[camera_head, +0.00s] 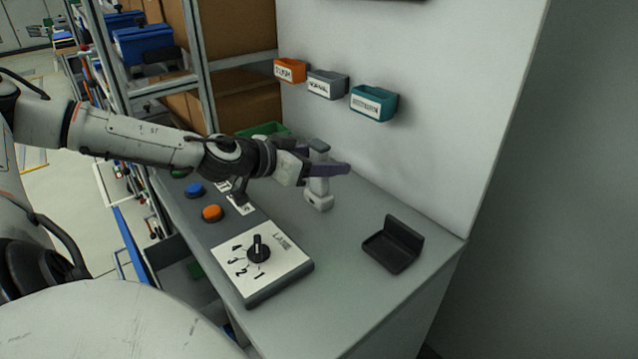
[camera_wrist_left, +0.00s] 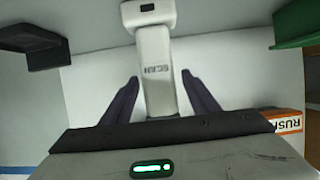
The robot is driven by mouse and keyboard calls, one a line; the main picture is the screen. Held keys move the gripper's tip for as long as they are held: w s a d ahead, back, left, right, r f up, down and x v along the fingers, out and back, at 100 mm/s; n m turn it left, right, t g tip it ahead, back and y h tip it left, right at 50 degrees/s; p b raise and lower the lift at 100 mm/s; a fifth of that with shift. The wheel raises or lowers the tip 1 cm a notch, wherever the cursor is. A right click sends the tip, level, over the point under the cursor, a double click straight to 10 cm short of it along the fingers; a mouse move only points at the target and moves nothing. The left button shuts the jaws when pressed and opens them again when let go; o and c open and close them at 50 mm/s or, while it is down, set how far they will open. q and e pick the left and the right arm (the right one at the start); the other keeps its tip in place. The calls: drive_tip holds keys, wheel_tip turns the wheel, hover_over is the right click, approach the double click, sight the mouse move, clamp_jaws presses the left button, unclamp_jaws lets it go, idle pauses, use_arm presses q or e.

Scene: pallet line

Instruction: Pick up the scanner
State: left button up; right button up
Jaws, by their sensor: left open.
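The scanner (camera_head: 318,186) is a pale grey handheld device standing upright on the grey worktop near the back wall. My left gripper (camera_head: 328,168) is at the scanner's handle, with its dark purple fingers level across it. In the left wrist view the scanner (camera_wrist_left: 157,70) runs down between the two open fingers (camera_wrist_left: 162,98), with a visible gap on either side. Lettering shows on its handle. The scanner's lower end is hidden behind the gripper body in the wrist view. My right gripper is not in view.
A black holder (camera_head: 393,247) sits at the right of the worktop. A dial box (camera_head: 285,277) with numbers is at the front, with orange (camera_head: 212,213) and blue (camera_head: 194,189) buttons behind it. Orange (camera_head: 290,70), grey (camera_head: 327,84) and teal (camera_head: 373,103) bins hang on the wall.

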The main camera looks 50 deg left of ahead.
use_arm(q)
drive_tip(key=shift+w+f+b, duration=0.2)
drive_tip(key=shift+f+b, duration=0.15)
drive_tip(key=shift+b, duration=0.05)
drive_tip(key=shift+w+f+b, duration=0.2)
drive_tip(key=shift+w+b, duration=0.25)
drive_tip(key=shift+w, duration=0.1)
drive_tip(key=shift+w+d+r, duration=0.1)
drive_tip(key=shift+w, duration=0.15)
clamp_jaws()
